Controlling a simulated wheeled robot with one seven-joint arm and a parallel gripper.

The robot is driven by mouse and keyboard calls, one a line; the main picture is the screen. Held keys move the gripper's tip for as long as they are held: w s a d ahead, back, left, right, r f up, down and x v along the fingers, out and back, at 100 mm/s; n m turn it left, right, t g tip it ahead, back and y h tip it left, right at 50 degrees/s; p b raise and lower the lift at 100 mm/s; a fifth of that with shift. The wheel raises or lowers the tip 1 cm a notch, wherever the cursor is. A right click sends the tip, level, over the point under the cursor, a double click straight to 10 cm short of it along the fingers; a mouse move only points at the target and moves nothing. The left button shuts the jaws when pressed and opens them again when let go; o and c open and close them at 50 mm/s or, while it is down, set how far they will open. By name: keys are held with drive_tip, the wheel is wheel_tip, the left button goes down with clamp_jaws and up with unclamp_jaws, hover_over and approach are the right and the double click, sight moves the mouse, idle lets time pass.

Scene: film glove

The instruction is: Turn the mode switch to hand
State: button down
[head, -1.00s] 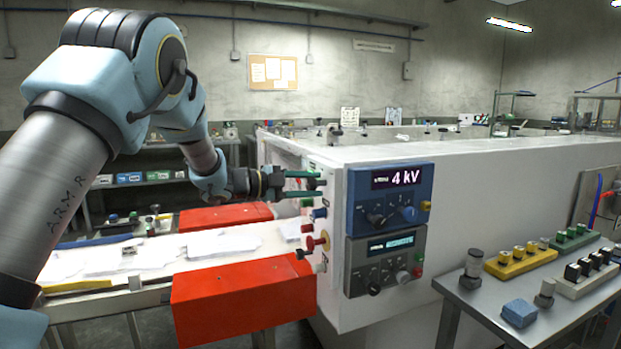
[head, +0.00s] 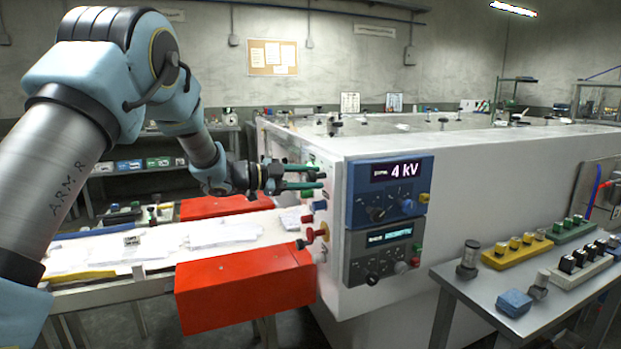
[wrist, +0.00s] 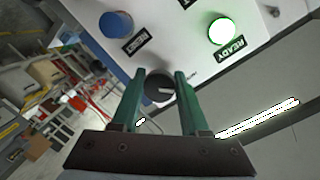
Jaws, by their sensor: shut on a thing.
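The mode switch (wrist: 160,88) is a small black round knob with a pale pointer line, on the white panel in the wrist view. My gripper (wrist: 163,78) has its two green fingers on either side of this knob and is shut on it. In the head view my gripper (head: 319,179) reaches right to the end panel of the white machine (head: 335,240), where the fingers hide the knob. A small label beside the knob is partly covered and I cannot read it.
In the wrist view a blue button (wrist: 116,24) and a lit green button (wrist: 222,31) labelled READY sit near the knob. In the head view red and blue controls lie just below the fingers, and an orange-red box (head: 245,288) stands below the arm.

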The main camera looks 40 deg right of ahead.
drive_tip(key=shift+c, duration=2.2)
unclamp_jaws()
drive_tip(key=b+v, duration=0.3)
drive_tip(key=v, duration=0.8)
drive_tip(key=shift+f, duration=0.1)
drive_tip(key=w+a+n+t+y, duration=0.2)
drive_tip(key=w+a+n+t, duration=0.95)
drive_tip(key=w, duration=0.35)
drive_tip(key=w+a+f+n+t+y, duration=0.1)
drive_tip(key=a+f+n+t+y, duration=0.2)
drive_tip(key=a, duration=0.6)
drive_tip(key=w+a+f+n+t+y, duration=0.1)
drive_tip(key=w+a+f+n+y, duration=0.15)
drive_tip(key=a+n+y, duration=0.4)
drive_tip(key=s+a+f+n+g+y, duration=0.1)
drive_tip(key=s+a+f+n, duration=0.1)
drive_tip(key=s+a+f, duration=0.45)
drive_tip(key=s+a+f+n+g+y, duration=0.1)
drive_tip(key=s+a+n+g+y, duration=0.15)
drive_tip(key=a, duration=0.75)
drive_tip(key=s+a+f+n+g, duration=0.1)
drive_tip(key=s+a+n+g, duration=0.1)
drive_tip(key=s, duration=0.6)
drive_tip(key=s+a+f+n+g, duration=0.2)
drive_tip(key=s+a, duration=0.2)
drive_tip(key=s, duration=0.4)
drive_tip(key=shift+f, duration=0.25)
